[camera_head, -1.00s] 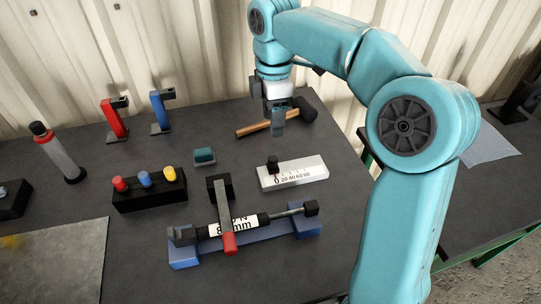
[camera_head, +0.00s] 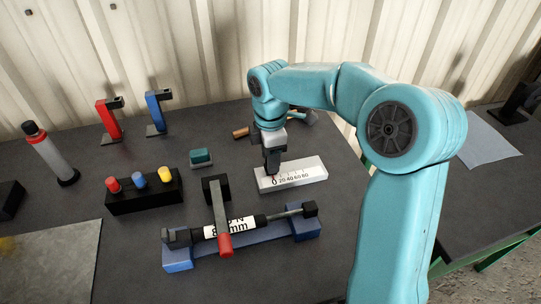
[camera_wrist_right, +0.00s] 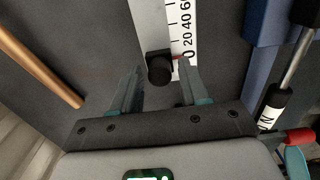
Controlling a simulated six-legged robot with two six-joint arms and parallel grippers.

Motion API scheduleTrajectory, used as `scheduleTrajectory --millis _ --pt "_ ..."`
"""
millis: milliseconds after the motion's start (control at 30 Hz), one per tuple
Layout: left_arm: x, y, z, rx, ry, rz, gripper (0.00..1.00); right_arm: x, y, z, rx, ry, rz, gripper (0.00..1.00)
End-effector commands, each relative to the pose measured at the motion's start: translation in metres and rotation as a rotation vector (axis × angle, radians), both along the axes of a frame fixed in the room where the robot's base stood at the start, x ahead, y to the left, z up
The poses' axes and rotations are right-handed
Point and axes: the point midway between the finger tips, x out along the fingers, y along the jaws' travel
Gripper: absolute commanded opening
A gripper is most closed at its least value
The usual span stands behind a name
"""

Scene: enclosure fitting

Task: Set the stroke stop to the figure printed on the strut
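The stroke stop is a white scale block (camera_head: 312,172) printed 0, 20, 40, 60 and a further mark, with a black knob (camera_wrist_right: 159,66) at its 0 end. My right gripper (camera_head: 272,172) is down over that end and hides the knob in the head view. In the right wrist view its fingers (camera_wrist_right: 158,92) are apart, one on each side of the knob. The strut (camera_head: 262,219) is a black cylinder with a rod, lying on a blue cradle (camera_head: 265,234). Its white label (camera_head: 236,222) reads partly "8", "mm" and "N"; a red-tipped clamp bar (camera_head: 222,220) covers the middle.
A hammer (camera_head: 240,132) lies behind my right gripper. A teal block (camera_head: 201,157) and a black rack (camera_head: 146,196) with red, blue and yellow pegs stand to the left. Red (camera_head: 108,120) and blue (camera_head: 157,111) stands are at the back.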

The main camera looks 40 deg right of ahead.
Motion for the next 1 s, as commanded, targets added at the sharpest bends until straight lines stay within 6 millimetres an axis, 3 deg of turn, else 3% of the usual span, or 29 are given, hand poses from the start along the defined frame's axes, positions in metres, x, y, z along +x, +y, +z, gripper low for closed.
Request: scheduleTrajectory --millis 33,100,133,333,600,700,1000 --pt "0.000 0.000 0.000 0.000 0.000 0.000 0.58 0.000 0.000 0.000 0.000 0.000 0.000 0.26" --pt "0.000 0.000 0.000 0.000 0.000 0.000 0.58 0.000 0.000 0.000 0.000 0.000 0.000 0.03" --pt "0.000 0.000 0.000 0.000 0.000 0.000 0.58 0.000 0.000 0.000 0.000 0.000 0.000 0.00" --pt "0.000 0.000 0.001 0.000 0.000 0.000 0.58 -0.004 -0.007 0.001 0.000 0.001 -0.004 0.00" --pt "0.000 0.000 0.010 0.000 0.000 0.000 0.58 -0.031 -0.057 0.002 0.002 0.001 -0.006 0.00" --pt "0.000 0.000 0.011 0.000 0.000 0.000 0.58 -0.037 -0.067 0.001 0.001 0.000 -0.003 0.00" --pt "0.000 0.000 0.011 0.000 0.000 0.000 0.58 -0.039 -0.071 0.001 0.001 0.000 0.001 0.00"
